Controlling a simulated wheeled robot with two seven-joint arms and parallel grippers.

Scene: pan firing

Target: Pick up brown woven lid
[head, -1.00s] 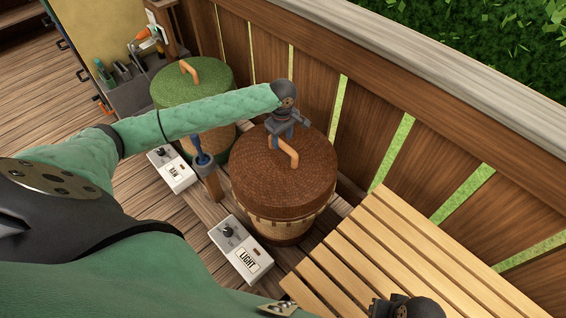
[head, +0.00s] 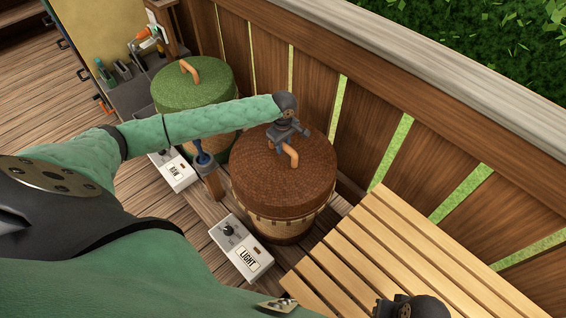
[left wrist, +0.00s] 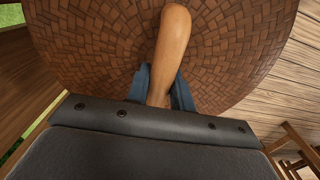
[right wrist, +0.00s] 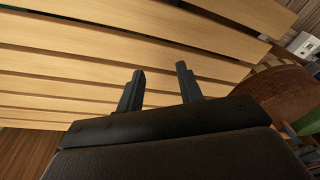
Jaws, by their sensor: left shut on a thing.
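The brown woven lid (head: 290,180) sits on a round basket (head: 285,225) near the fence in the head view. It has an orange-brown loop handle (head: 292,156) on top. My left gripper (head: 285,138) is above the lid with its fingers at the handle. In the left wrist view, the left fingers (left wrist: 160,90) are shut on the handle (left wrist: 172,45), with the woven lid (left wrist: 95,45) filling the background. My right gripper (right wrist: 160,85) is open and empty over the slatted bench in the right wrist view. The brown lid shows at that view's right edge (right wrist: 270,95).
A green-lidded basket (head: 193,82) stands behind my left arm. White switch boxes marked LIGHT (head: 241,249) and RAIN (head: 174,173) are on the deck. A slatted bench (head: 400,250) is at right, a wooden fence (head: 370,130) behind. A blue-topped post (head: 208,172) stands beside the basket.

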